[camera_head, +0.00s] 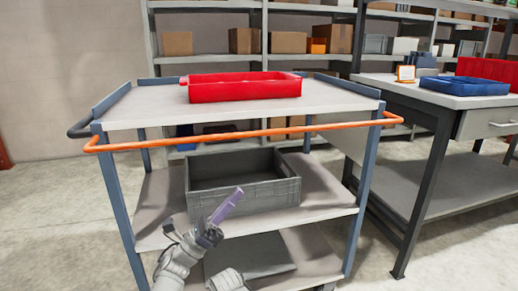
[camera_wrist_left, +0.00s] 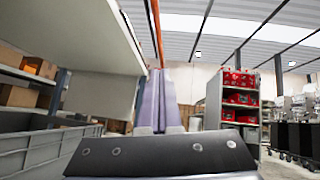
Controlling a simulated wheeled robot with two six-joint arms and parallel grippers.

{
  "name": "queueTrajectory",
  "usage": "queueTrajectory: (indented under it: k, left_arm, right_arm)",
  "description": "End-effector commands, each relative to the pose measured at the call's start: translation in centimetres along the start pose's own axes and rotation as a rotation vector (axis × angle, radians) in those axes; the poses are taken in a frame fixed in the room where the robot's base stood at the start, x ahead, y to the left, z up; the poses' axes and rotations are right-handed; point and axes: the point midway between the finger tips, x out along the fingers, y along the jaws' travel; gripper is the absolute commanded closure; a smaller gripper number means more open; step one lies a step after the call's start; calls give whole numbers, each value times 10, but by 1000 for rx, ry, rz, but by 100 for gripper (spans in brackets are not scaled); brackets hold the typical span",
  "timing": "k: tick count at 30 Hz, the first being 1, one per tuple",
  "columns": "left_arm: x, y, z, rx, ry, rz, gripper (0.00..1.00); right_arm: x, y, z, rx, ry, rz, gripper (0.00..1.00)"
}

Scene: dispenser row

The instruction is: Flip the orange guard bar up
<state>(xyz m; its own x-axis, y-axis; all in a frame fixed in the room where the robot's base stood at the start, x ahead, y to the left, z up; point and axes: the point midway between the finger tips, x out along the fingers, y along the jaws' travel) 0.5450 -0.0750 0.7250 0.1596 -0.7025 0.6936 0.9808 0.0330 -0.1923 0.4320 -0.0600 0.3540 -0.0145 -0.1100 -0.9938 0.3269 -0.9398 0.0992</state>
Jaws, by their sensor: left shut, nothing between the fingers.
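The orange guard bar (camera_head: 250,133) runs level across the front of a cart, just below its top shelf, with curved ends at both front posts. In the left wrist view the orange bar (camera_wrist_left: 155,28) shows as a thin strip above the fingertips. My left gripper (camera_head: 237,192) is shut and empty, its purple fingers pointing up and to the right. It appears below the bar, in front of the grey crate, with a visible gap to the bar. The shut fingers (camera_wrist_left: 163,85) also fill the middle of the left wrist view. My right gripper is not in view.
A red tray (camera_head: 243,86) stands on the cart's top shelf (camera_head: 140,103). A grey crate (camera_head: 270,193) sits on the middle shelf. A workbench with a blue tray (camera_head: 470,84) stands at the right. Shelving with boxes (camera_head: 288,42) is behind.

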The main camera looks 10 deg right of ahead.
Motion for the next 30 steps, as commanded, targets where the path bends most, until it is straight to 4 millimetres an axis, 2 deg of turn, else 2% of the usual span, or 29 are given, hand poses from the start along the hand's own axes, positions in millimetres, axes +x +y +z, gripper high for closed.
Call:
queueTrajectory:
  k: [4, 7, 20, 30]
  left_arm:
    - [6, 0, 1, -1, 0, 0, 100]
    - [19, 0, 3, -2, 0, 1, 100]
    - [107, 0, 5, -3, 0, 0, 100]
    - [126, 0, 26, -1, -1, 2, 100]
  right_arm:
    - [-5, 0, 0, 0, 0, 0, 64]
    - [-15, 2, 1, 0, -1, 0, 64]
    - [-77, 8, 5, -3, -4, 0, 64]
    - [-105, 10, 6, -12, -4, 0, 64]
